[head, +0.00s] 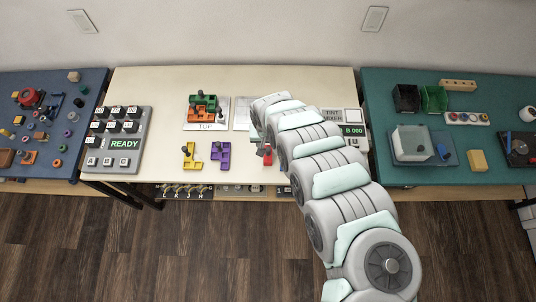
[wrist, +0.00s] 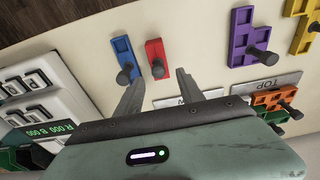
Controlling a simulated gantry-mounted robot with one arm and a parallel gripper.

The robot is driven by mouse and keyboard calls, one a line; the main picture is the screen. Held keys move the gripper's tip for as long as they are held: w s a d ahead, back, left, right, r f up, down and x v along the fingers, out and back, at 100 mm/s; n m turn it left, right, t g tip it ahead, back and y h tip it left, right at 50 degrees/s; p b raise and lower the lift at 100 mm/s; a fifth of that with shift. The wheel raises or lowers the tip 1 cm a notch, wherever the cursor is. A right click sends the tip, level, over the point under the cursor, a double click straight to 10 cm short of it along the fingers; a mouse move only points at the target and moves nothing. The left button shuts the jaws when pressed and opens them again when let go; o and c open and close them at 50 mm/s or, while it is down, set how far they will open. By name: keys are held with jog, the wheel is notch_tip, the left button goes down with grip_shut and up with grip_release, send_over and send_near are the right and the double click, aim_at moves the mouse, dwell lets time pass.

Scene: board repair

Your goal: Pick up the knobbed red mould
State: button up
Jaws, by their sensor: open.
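The knobbed red mould (wrist: 154,50) lies on the cream table in the wrist view, with its dark knob at the end nearer my gripper. In the head view the red mould (head: 267,161) shows near the table's front edge, partly hidden by my arm. My gripper (wrist: 161,76) is open and empty. In the wrist view its two fingertips appear on either side of the red mould's knob, but I cannot tell how far above it they are. In the head view my arm mostly hides the gripper.
A knobbed blue mould (wrist: 120,52) lies close beside the red one, near the left finger. A purple mould (head: 220,152) and a yellow mould (head: 192,155) lie further left in the head view. Orange and green moulds sit on the TOP plate (head: 206,127). A tint mixer (head: 352,130) stands right.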

aim_at(268, 149)
jog(key=f, duration=0.3)
jog(key=shift+s+f, duration=0.2)
jog(key=shift+f, duration=0.05)
jog(key=shift+w+d+f, duration=0.1)
jog(key=shift+w+f, duration=0.1)
jog(key=shift+f, duration=0.35)
jog(key=shift+c, duration=0.4)
grip_shut()
